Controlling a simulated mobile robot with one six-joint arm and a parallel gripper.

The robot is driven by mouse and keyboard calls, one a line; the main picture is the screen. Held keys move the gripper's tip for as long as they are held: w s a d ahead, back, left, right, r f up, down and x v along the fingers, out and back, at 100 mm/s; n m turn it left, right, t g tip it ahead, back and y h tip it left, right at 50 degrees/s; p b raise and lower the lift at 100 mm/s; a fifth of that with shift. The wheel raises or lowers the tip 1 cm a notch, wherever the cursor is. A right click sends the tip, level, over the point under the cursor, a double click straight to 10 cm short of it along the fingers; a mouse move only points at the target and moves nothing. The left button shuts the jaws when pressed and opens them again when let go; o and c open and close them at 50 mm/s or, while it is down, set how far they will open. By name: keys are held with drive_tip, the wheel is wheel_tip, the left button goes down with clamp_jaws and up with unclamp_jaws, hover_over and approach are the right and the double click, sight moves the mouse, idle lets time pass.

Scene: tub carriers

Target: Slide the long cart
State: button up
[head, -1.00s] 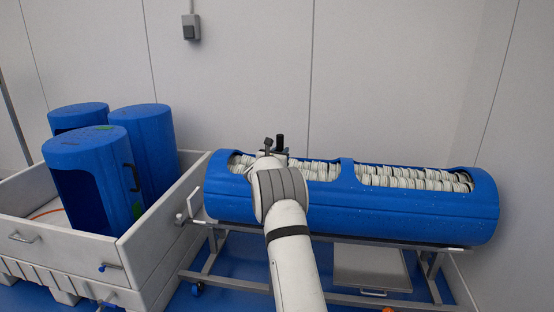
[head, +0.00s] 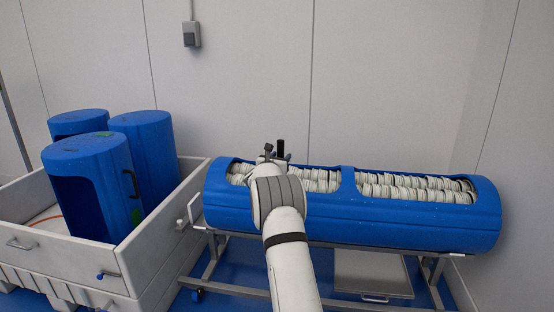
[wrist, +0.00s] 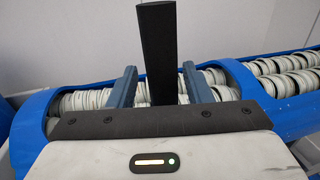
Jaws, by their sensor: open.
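The long cart is a grey metal frame (head: 237,288) with a long blue tub (head: 420,230) lying on it. The tub's two top openings show rows of white discs; it also shows in the wrist view (wrist: 235,80). My gripper (head: 275,156) is over the left part of the tub, seen from behind. In the wrist view its two blue-grey fingers (wrist: 157,86) stand apart, with a dark upright bar (wrist: 157,50) between them. My arm hides part of the tub and frame.
A white walled container (head: 160,250) with several upright blue tubs (head: 100,170) stands at the left, close to the cart's left end. White walls close off the back and right. A grey panel (head: 370,272) sits low under the cart.

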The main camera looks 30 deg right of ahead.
drive_tip(key=b+v, duration=0.1)
drive_tip(key=v, duration=0.6)
drive_tip(key=shift+s+a, duration=0.25)
drive_tip(key=shift+a, duration=0.05)
drive_tip(key=shift+s, duration=0.1)
